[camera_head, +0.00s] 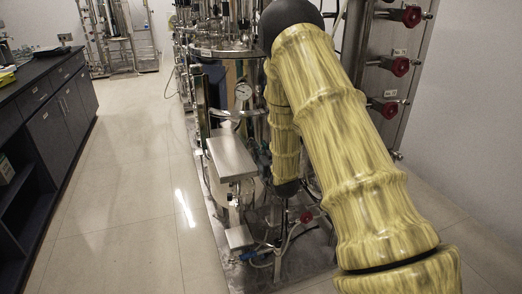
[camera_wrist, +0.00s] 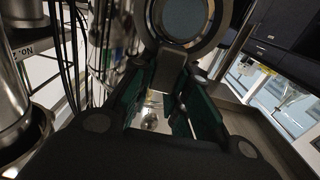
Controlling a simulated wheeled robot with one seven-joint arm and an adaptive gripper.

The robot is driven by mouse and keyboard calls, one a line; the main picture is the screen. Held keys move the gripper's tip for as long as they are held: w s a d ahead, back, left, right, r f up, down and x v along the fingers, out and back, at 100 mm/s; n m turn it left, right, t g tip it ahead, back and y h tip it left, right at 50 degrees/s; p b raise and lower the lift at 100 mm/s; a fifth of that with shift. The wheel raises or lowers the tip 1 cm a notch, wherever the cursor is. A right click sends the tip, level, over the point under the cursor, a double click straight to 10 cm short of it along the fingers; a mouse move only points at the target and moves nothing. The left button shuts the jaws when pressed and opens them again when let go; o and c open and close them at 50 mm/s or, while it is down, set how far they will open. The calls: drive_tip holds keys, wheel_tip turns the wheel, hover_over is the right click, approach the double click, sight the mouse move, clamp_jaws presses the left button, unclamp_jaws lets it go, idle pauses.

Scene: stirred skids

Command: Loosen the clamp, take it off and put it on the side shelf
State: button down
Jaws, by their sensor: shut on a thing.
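In the wrist view my gripper (camera_wrist: 168,88) has two dark green fingers, shut on the clamp. The clamp (camera_wrist: 168,72) shows as a metal ring with a short tab that reaches down between the fingers. A grey-blue round area fills the ring; I cannot tell whether it is a fitting's face or a view through the ring. In the head view the gripper and clamp are hidden, with my yellow-sleeved arm in front of the skid. A flat metal ledge (camera_head: 231,157) on the skid's left side may be the side shelf; its top looks bare.
The skid carries a pressure gauge (camera_head: 243,91), tubing and red valve knobs (camera_head: 401,66). A dark bench (camera_head: 60,115) stands along the left, with open floor (camera_head: 130,190) between. In the wrist view a metal cylinder (camera_wrist: 15,105) and dark cables are at the left.

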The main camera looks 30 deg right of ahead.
drive_tip(key=shift+v, duration=0.75)
idle(0.8)
drive_tip(key=shift+p+v, duration=0.35)
drive_tip(key=shift+v, duration=2.65)
drive_tip(key=s+a+r, duration=0.2)
drive_tip(key=s+a, duration=0.2)
drive_tip(key=s, duration=0.2)
drive_tip(key=s+a+r+p, duration=0.1)
drive_tip(key=s+a+r, duration=0.1)
drive_tip(key=s+a, duration=0.2)
drive_tip(key=s, duration=0.3)
drive_tip(key=shift+s, duration=0.3)
drive_tip(key=shift+a, duration=0.25)
